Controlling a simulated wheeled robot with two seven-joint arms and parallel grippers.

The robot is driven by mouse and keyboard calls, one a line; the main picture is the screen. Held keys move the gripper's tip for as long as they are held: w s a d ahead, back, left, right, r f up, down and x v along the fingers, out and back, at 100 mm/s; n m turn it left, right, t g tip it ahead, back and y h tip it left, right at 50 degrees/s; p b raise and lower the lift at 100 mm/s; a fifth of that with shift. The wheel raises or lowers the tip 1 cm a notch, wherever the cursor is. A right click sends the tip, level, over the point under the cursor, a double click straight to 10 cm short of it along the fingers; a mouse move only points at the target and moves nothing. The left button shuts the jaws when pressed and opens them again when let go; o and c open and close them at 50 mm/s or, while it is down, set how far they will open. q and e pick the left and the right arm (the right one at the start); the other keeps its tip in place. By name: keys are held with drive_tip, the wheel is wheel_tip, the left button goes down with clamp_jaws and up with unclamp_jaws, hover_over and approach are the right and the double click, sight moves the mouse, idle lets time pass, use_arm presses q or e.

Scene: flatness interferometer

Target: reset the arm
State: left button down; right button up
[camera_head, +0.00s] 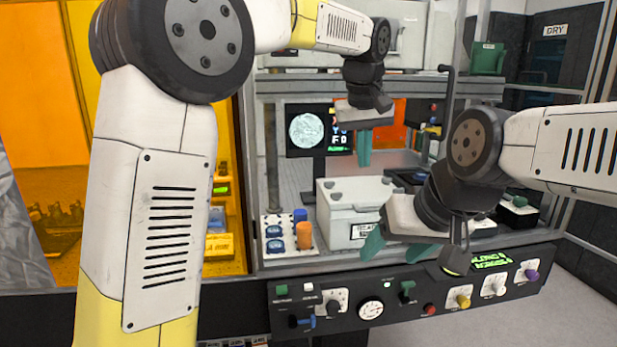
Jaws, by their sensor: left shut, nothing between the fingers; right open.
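My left arm comes in from the left, and its raised elbow fills the upper left of the head view. My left gripper (364,158) hangs down with its teal fingers together and empty, in front of a dark screen (338,140). My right arm comes in from the right. My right gripper (408,250) points down and left with its teal fingers apart and nothing between them. It is above the front control panel (340,276) and beside a white box (350,208).
The black panel carries knobs, a round gauge (370,310) and a green display (490,260). A small tray with blue and orange pieces (304,235) stands left of the white box. A dark upright rod (449,110) stands near my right wrist. Orange glazing (35,85) lies at far left.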

use_arm(q)
drive_tip(key=s+a+f+t+h, duration=0.1)
drive_tip(key=s+a, duration=0.4)
drive_tip(key=a, duration=0.3)
drive_tip(key=s+a+f, duration=0.1)
drive_tip(key=s+a, duration=0.4)
drive_tip(key=a, duration=0.3)
drive_tip(key=s+a+f+t+h, duration=0.1)
drive_tip(key=s+a+f, duration=0.1)
drive_tip(key=s+a, duration=0.35)
drive_tip(key=s+a+f+y, duration=0.1)
drive_tip(key=s+a+f, duration=0.4)
drive_tip(key=s, duration=0.1)
drive_tip(key=shift+s+a+f+m+t, duration=0.3)
drive_tip(key=shift+s+a, duration=0.05)
drive_tip(key=shift+s, duration=0.05)
